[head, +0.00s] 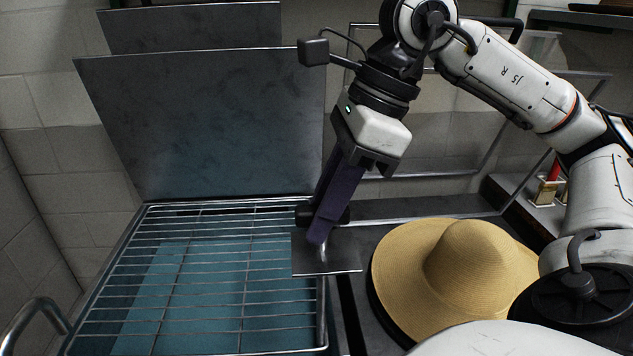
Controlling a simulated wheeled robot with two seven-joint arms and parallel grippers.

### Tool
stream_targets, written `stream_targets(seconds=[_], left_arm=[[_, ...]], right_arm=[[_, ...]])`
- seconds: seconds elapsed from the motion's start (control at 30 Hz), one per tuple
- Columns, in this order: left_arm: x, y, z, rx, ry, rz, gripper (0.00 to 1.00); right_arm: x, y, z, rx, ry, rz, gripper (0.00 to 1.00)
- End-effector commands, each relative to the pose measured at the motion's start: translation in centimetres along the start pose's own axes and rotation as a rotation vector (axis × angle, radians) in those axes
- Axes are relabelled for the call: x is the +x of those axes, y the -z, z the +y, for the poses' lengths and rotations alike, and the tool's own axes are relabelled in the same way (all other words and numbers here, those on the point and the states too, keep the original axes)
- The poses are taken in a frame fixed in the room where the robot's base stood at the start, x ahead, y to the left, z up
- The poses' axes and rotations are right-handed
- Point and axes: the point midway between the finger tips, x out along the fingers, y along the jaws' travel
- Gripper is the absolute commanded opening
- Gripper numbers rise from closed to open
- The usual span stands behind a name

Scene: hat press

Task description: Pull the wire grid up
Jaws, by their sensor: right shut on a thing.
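The wire grid (180,285) is a rack of thin metal rods lying about level over a blue-green surface at the lower left. My right gripper (320,232) reaches down at the grid's far right corner. Its dark fingers are shut on what looks like the dark handle at the grid's right side, largely hidden by the fingers. A small flat metal plate (338,263) shows just below the fingertips, overlapping the grid's right edge. Whether the plate belongs to the grid I cannot tell. My left gripper is out of view.
A grey metal panel (200,120) stands tilted up behind the grid, with another panel (195,28) behind it. A straw hat (465,265) sits to the right of the grid. A curved metal handle (38,318) is at the lower left. The space above the grid is clear.

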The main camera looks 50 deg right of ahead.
Motion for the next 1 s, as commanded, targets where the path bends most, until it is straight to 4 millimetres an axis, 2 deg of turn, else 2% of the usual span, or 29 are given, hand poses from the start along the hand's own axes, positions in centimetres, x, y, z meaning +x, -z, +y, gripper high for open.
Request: stream_targets(seconds=[0.03,0.07,0.17,0.43,0.57,1.0], left_arm=[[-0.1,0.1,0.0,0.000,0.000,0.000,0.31],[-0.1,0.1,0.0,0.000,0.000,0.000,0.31],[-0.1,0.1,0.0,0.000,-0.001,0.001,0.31],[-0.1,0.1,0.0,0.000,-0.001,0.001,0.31],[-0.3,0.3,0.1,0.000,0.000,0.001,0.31],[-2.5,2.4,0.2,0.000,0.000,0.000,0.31]], right_arm=[[-0.6,-0.3,-0.2,0.000,0.010,-0.013,0.00],[-0.6,-0.3,-0.2,0.000,0.011,-0.013,0.22],[-0.5,-0.3,-0.2,-0.001,0.010,-0.012,0.38],[-0.4,-0.3,-0.2,0.000,0.007,-0.008,0.38],[-1.2,-0.4,-0.2,0.000,0.008,-0.011,0.38],[-9.4,-0.4,-0.1,0.000,0.008,-0.011,0.38]])
